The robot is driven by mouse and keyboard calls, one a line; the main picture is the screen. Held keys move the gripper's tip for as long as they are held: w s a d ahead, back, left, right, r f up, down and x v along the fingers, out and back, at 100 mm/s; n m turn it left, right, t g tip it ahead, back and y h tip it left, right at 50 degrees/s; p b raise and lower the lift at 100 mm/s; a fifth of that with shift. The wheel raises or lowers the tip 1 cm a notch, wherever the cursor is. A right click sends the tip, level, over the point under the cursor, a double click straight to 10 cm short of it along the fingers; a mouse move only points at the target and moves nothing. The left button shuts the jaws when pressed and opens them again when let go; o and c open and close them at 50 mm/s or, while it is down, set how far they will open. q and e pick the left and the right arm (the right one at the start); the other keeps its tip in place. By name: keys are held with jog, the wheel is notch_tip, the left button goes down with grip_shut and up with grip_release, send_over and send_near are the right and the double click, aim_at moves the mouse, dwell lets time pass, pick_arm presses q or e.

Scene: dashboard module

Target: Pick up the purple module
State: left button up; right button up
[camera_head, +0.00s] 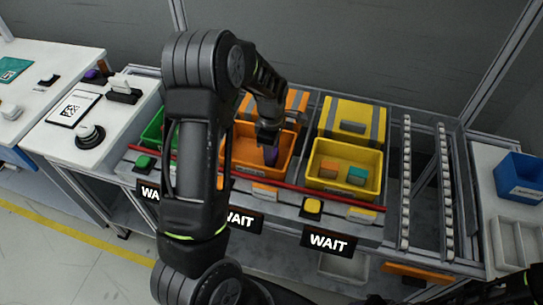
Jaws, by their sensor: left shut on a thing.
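My left gripper (269,137) reaches down into the orange bin (233,158) in the middle of the rack. It is shut on the purple module (271,155), which shows just below the fingers, inside the bin. I cannot tell whether the module touches the bin floor. My left arm hides part of the orange bin and much of the green bin (153,130) to its left. My right gripper is not in view.
A yellow bin (343,188) to the right holds an orange block (328,174) and a teal block (357,175). A red rail (300,190) runs along the rack's front. Roller tracks (405,180) and a blue bin (520,178) stand farther right.

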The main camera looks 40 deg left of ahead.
pick_arm(q)
grip_shut()
notch_tip(320, 180, up, 10)
jog(key=shift+b, duration=0.7)
dwell(0.4)
